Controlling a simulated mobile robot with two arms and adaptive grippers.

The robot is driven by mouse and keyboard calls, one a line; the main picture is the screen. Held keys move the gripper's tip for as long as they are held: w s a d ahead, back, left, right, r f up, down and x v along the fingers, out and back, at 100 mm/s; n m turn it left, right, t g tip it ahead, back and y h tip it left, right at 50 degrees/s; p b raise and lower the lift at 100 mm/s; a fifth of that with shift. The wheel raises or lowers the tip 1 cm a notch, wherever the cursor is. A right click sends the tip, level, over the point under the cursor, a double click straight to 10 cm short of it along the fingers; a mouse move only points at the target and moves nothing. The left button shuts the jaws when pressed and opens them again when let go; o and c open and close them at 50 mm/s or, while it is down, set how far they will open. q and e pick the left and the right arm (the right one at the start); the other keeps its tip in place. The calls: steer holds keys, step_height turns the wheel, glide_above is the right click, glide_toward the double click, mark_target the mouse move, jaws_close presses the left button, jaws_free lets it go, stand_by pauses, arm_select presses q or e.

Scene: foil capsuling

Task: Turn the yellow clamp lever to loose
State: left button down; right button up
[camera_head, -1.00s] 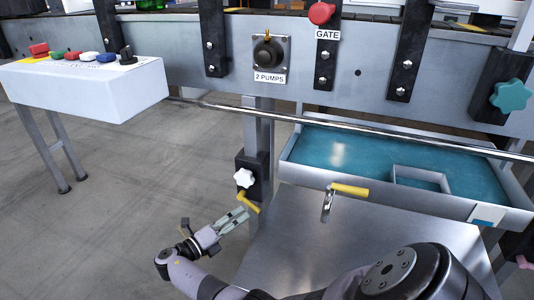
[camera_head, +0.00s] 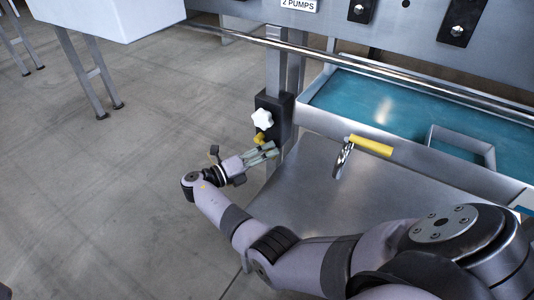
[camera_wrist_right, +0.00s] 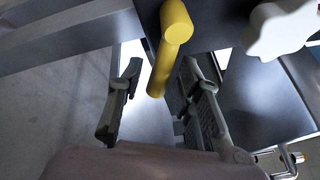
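The yellow clamp lever (camera_head: 259,138) is on the black clamp block (camera_head: 277,112) on the grey post, just below a white star knob (camera_head: 262,118). In the head view its lower part is hidden by my right gripper (camera_head: 268,153). In the right wrist view, the lever (camera_wrist_right: 173,32) hangs down between the two fingers of my right gripper (camera_wrist_right: 160,72). The fingers are spread, with a visible gap on the left side; the lever looks nearer the right finger. Contact cannot be told. My left gripper is not in view.
A second yellow handle (camera_head: 370,146) with a metal latch is at the front of the blue-bottomed tray (camera_head: 385,105). A steel rail (camera_head: 370,67) crosses above. A sloping metal sheet (camera_head: 320,195) lies right of the gripper. Open floor is at left.

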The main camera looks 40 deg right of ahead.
jaws_close()
stand_by(0.6)
